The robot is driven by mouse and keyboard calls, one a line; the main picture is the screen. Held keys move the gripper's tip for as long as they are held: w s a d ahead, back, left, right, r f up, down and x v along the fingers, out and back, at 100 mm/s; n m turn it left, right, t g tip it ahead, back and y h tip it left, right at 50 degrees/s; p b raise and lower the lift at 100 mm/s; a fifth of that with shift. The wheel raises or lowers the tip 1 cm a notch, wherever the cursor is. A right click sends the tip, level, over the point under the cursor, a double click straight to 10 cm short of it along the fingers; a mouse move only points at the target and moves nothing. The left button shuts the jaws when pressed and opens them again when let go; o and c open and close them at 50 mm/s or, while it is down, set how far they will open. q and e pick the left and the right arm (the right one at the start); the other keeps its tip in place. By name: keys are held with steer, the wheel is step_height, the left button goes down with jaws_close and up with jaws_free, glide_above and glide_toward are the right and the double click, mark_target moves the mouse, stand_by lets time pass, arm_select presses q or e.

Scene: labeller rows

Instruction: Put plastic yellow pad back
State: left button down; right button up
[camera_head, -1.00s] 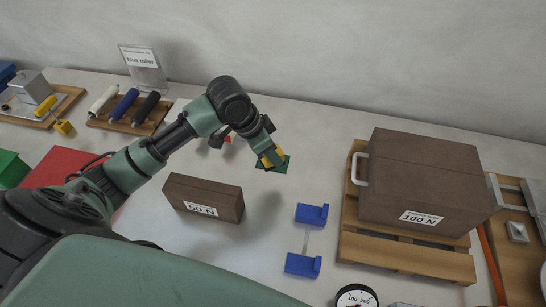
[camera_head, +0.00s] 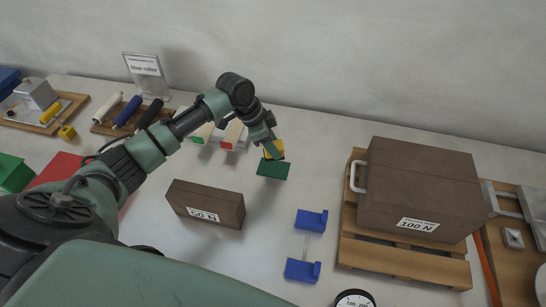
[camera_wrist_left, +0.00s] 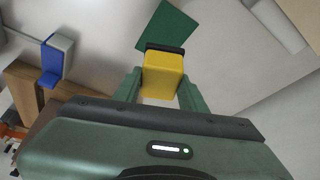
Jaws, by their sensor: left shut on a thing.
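The pad has a yellow block (camera_head: 274,150) as its grip and a flat dark green plate (camera_head: 272,169) at its end. My left gripper (camera_head: 268,146) is shut on the yellow block and holds the pad above the white table. In the left wrist view the yellow block (camera_wrist_left: 163,75) sits between the green fingers, with a black band and the green plate (camera_wrist_left: 167,27) beyond it. Behind my left forearm stand two pale pads, one with a red end (camera_head: 232,134) and one with a green end (camera_head: 203,132), partly hidden. My right gripper is not in view.
A brown 50 N block (camera_head: 205,203) lies left of the pad. Blue brackets (camera_head: 311,220) stand in front, and a brown 100 N box (camera_head: 418,190) on a pallet to the right. Rollers (camera_head: 127,111) and a sign (camera_head: 143,66) are at back left. Table behind the held pad is clear.

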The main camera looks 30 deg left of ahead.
arm_select(q)
step_height(320, 180, down, 7)
steer(key=shift+f+p, duration=0.1)
steer(key=shift+p, duration=0.25)
steer(key=c, duration=0.8)
jaws_free()
steer(key=shift+b+v, duration=0.75)
steer(key=shift+v, duration=5.4)
steer(key=shift+w+d, duration=0.1)
